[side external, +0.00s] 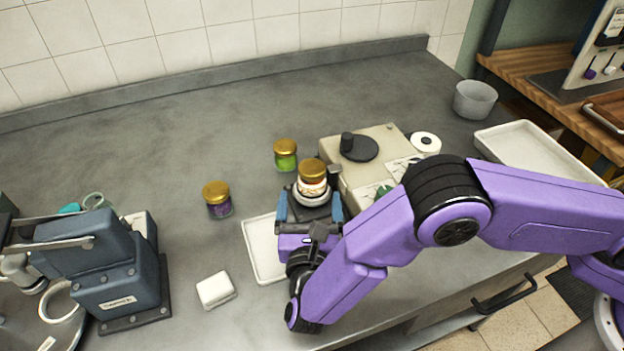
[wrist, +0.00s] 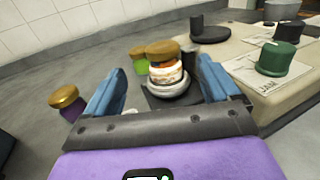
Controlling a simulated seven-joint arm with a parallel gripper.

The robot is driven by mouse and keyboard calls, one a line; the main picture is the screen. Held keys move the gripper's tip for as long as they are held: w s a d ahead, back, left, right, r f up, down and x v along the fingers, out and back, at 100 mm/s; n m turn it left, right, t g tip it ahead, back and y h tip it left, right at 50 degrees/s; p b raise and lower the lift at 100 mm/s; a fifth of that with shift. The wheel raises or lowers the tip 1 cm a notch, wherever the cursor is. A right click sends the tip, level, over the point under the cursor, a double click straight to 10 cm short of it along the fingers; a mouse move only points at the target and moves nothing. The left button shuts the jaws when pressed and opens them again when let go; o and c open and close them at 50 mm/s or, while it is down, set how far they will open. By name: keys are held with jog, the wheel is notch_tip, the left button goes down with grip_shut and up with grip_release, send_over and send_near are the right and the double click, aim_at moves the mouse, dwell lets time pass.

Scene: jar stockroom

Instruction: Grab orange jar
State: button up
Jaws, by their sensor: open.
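The orange jar (side external: 313,185) has a gold lid and a pale band around its orange contents. It stands upright in or on a round pale dish with a dark base. It also shows in the wrist view (wrist: 166,68), in line with the gap between my fingers. My gripper (side external: 309,203) is open, with one blue finger to each side of the jar's line. In the wrist view my gripper (wrist: 161,78) shows no finger touching the jar. How far the jar sits between the fingertips is hard to tell. The jar's lower part is hidden by the dish.
A green jar (side external: 286,160) stands just behind, and a purple jar (side external: 218,207) stands to the left. A beige box (side external: 372,150) with dark knobs is close on the right. A white tray (side external: 260,250) and small white block (side external: 216,290) lie nearby. The back counter is clear.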

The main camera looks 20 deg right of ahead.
aim_at(312, 160)
jog(key=x, duration=1.1)
jog(key=shift+w+d, duration=0.3)
jog(key=c, duration=1.2)
